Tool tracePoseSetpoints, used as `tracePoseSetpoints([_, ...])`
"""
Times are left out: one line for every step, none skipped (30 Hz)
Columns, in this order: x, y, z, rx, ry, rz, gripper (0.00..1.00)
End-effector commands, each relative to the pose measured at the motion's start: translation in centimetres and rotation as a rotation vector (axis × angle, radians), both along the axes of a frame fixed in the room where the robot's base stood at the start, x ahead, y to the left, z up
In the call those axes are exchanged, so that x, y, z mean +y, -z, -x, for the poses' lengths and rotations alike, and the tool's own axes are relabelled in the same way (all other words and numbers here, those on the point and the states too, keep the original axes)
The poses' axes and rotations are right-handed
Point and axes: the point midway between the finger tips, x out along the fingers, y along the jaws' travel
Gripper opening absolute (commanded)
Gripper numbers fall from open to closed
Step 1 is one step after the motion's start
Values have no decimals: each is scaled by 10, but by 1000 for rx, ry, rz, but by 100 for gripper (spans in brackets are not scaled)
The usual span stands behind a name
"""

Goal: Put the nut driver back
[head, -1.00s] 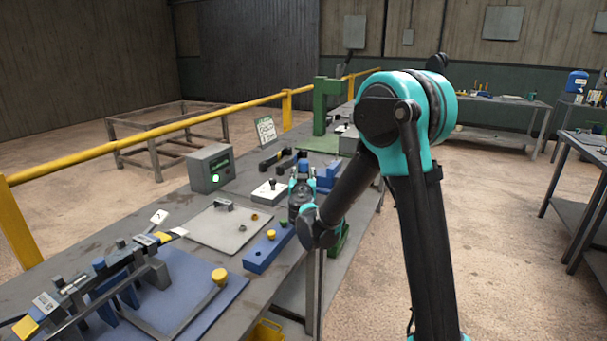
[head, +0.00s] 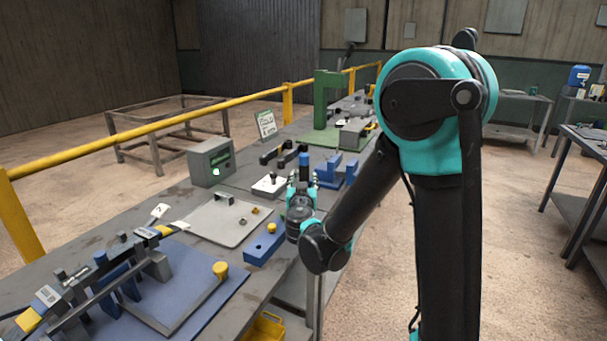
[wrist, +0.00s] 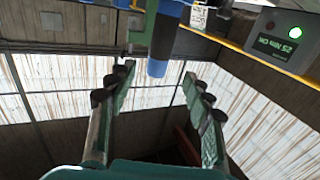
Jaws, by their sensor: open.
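A blue-handled tool, which looks like the nut driver (wrist: 165,38), shows between and just beyond my fingertips in the wrist view, which looks upside down. In the head view its dark-blue handle (head: 304,159) stands upright just past my gripper (head: 301,187). My gripper (wrist: 158,74) is open, with one finger to each side of the handle's line. I cannot tell whether either finger touches it. The tool's lower end is hidden. A blue holder (head: 338,174) stands just to its right on the bench.
A grey box with a green light (head: 211,162) stands to the left of my gripper. Nearer are a pale tray (head: 215,226), a blue block with a yellow knob (head: 263,245) and a blue mat (head: 195,300) with a clamp rack. A green press (head: 325,100) stands behind.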

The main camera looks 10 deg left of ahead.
Motion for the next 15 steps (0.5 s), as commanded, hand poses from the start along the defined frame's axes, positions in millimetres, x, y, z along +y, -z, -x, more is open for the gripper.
tracePoseSetpoints([0,0,6,0,-1,0,51])
tracePoseSetpoints([0,0,8,0,0,0,51])
tracePoseSetpoints([-1,0,11,0,0,0,51])
tracePoseSetpoints([-1,0,12,0,-1,0,51])
tracePoseSetpoints([-1,0,14,0,-1,0,51])
tracePoseSetpoints([-1,0,15,0,0,0,51])
tracePoseSetpoints([-1,0,15,0,0,0,51])
tracePoseSetpoints([-1,0,15,0,0,0,51])
tracePoseSetpoints([-3,0,15,2,3,1,51])
tracePoseSetpoints([-6,0,15,6,9,2,51])
tracePoseSetpoints([-11,1,14,13,19,5,51])
tracePoseSetpoints([-23,3,13,28,42,10,51])
tracePoseSetpoints([-35,5,13,46,64,16,51])
tracePoseSetpoints([-51,8,13,69,92,24,51])
tracePoseSetpoints([-76,14,14,111,138,38,51])
